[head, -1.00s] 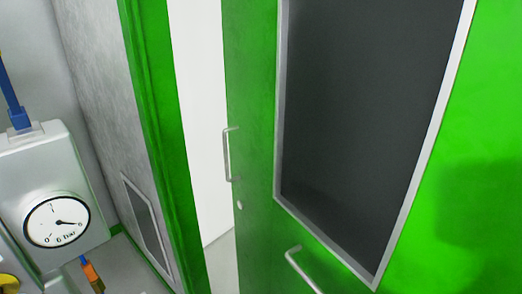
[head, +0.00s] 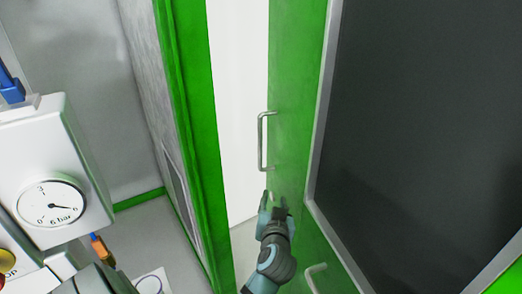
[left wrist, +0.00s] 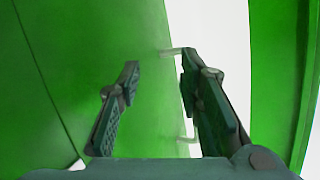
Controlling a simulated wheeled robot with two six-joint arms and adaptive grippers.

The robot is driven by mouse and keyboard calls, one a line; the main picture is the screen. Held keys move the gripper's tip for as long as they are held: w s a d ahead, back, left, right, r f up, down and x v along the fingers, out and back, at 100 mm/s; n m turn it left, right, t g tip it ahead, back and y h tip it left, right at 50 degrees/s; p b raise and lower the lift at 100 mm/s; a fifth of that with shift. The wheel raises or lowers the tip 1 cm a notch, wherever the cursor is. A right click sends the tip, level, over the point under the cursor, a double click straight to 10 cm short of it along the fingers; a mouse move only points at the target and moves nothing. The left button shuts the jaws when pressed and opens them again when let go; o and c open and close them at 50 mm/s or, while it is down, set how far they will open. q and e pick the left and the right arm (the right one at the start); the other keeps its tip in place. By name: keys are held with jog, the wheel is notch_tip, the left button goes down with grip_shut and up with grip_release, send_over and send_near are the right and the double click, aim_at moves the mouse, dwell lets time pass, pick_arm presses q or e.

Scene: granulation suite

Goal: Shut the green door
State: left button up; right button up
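The green door (head: 293,90) with a dark window (head: 415,130) stands ajar at the right in the head view. A pale gap separates it from the green door frame (head: 190,120). A metal bar handle (head: 261,142) is near the door's free edge; another handle (head: 311,278) sits lower and nearer. My left gripper (head: 273,198) is just below the far handle, in front of the door edge. In the left wrist view my left gripper (left wrist: 158,70) is open, fingers apart, facing the door (left wrist: 90,50); a handle (left wrist: 174,51) shows partly behind the right finger. Contact is unclear.
A pale box with a round pressure gauge (head: 51,203) is at the left, with an orange fitting (head: 101,248) below it. A grey wall panel stands beside the frame. The doorway gap (head: 238,90) looks clear.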

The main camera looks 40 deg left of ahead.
aim_at(261, 139)
pick_arm(q)
notch_tip(261, 139, up, 12)
jog(key=a+n+y, duration=0.3)
jog(key=n+y, duration=0.1)
jog(key=shift+t, duration=0.4)
jog(key=x, duration=1.3)
jog(key=shift+w+a+f, duration=0.1)
jog(key=shift+w+f, duration=0.15)
jog(key=shift+f, duration=0.15)
pick_arm(e)
jog(key=shift+w+r, duration=0.15)
jog(key=shift+w, duration=0.5)
pick_arm(q)
jog(key=shift+c, duration=0.3)
grip_shut()
